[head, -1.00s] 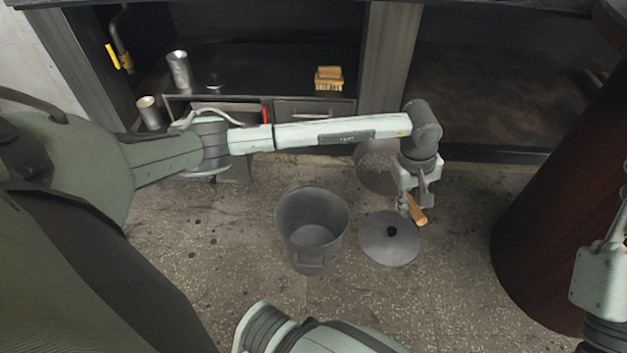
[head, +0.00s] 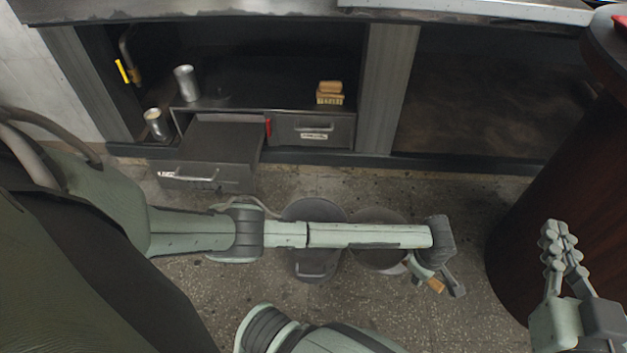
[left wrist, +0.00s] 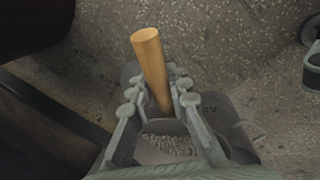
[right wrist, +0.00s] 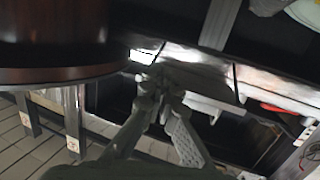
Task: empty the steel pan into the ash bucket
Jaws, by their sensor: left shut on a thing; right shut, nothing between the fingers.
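My left gripper (head: 440,284) is shut on the wooden handle (head: 436,286) of the steel pan (head: 378,240). The ash bucket (head: 314,271) stands on the floor just left of the pan, and my left forearm hides part of both. A pale edge under the pan may be the round lid, mostly hidden. My right gripper (head: 558,238) is shut and empty at the right, beside the dark red-brown round body.
The left drawer (head: 207,175) of the low cabinet stands open; the right drawer (head: 312,130) is shut. Two metal cans (head: 185,83) and a wooden-backed brush (head: 330,93) are around the cabinet. The round body (head: 520,230) bounds the right side. Floor nearer me is clear.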

